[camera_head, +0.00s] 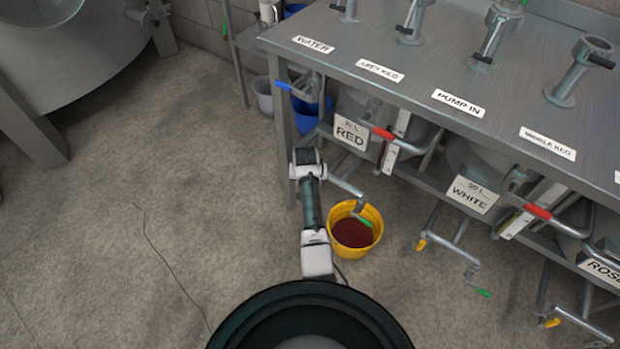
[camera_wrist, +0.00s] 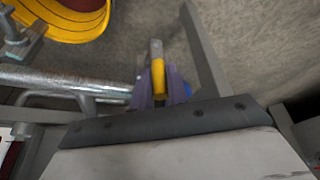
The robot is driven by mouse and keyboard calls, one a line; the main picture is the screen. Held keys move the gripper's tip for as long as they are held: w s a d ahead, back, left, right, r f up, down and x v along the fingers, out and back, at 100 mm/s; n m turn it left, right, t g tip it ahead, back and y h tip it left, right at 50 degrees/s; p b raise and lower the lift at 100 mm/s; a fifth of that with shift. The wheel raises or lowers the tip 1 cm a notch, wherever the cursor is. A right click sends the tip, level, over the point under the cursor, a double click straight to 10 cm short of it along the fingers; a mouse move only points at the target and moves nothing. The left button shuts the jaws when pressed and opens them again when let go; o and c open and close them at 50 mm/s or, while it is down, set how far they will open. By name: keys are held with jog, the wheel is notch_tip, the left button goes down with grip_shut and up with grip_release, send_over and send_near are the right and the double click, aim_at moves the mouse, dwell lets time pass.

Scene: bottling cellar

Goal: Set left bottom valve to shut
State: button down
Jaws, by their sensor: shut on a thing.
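The left bottom valve's yellow handle (camera_wrist: 158,68) is between the two purple-grey fingers of my gripper (camera_wrist: 159,82) in the wrist view. My gripper is shut on it. The handle is at the end of a metal pipe (camera_wrist: 65,80), which comes in from the left. In the head view this pipe (camera_head: 345,186) runs from my wrist under the RED tank, and my arm hides the yellow handle. A green-handled outlet (camera_head: 363,221) at the pipe's other end hangs over a yellow bucket (camera_head: 371,247) with dark red liquid.
The steel bench (camera_head: 440,60) with labelled pipes stands close above and right. A red-handled lever (camera_head: 383,134) is by the RED sign (camera_head: 350,133). Other yellow-handled bottom valves (camera_head: 421,244) are further right. The floor (camera_head: 150,200) at left is clear except for a thin cable.

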jog(key=a+g+h+b, duration=0.1)
jog(key=h, duration=0.1)
jog(key=w+a+f+g+h+b, duration=0.1)
jog(key=b, duration=0.1)
jog(key=w+n+g+h+b, duration=0.1)
jog(key=h, duration=0.1)
jog(key=shift+a+f+g+h+b, duration=0.2)
jog(key=shift+a+g+h+b, duration=0.1)
jog(key=shift+a+g, duration=0.1)
jog(key=shift+w, duration=0.1)
dwell(0.4)
jog(key=c, duration=1.4)
grip_release()
jog(key=shift+r, duration=0.15)
jog(key=p+v, duration=0.2)
jog(key=v, duration=1.1)
jog(key=shift+a+r+p, duration=0.2)
jog(key=shift+a+p, duration=0.1)
